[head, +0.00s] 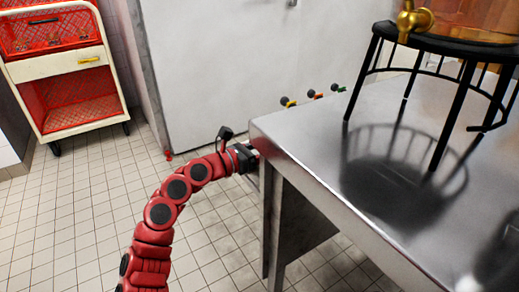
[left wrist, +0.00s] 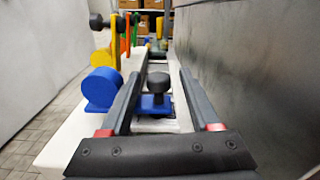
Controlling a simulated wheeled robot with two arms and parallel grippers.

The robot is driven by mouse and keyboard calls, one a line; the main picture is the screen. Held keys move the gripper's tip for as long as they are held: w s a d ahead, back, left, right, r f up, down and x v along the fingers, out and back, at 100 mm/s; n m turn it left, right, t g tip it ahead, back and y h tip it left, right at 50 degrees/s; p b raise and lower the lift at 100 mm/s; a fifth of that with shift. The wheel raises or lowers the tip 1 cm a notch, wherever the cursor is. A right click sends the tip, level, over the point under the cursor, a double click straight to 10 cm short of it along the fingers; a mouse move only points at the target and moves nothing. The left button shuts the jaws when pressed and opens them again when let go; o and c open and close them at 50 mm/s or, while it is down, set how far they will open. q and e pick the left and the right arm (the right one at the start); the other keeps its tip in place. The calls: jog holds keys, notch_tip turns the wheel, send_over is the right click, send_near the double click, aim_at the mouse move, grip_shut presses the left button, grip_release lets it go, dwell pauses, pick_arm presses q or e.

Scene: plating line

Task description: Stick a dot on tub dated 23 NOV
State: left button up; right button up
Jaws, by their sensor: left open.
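My left gripper (head: 252,157) is at the near left corner of the steel table, its tips partly hidden by the table edge. In the left wrist view the left gripper (left wrist: 160,77) is open. A black knob on a blue base (left wrist: 157,92) stands between its two fingers, with no clear contact. A blue rounded piece (left wrist: 100,90) is just left of the fingers. No tub, date label or loose dot can be made out. My right gripper is not in view.
The steel table (head: 300,135) carries a black stand (head: 440,45) with a brass-tapped vessel (head: 412,20). Yellow (head: 290,103), orange (head: 317,95) and green (head: 340,88) black-knobbed pieces show past its far edge. A red-and-cream cart (head: 65,60) stands at back left. The tiled floor between is clear.

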pick_arm(q)
jog(key=p+v, duration=0.3)
jog(key=v, duration=1.4)
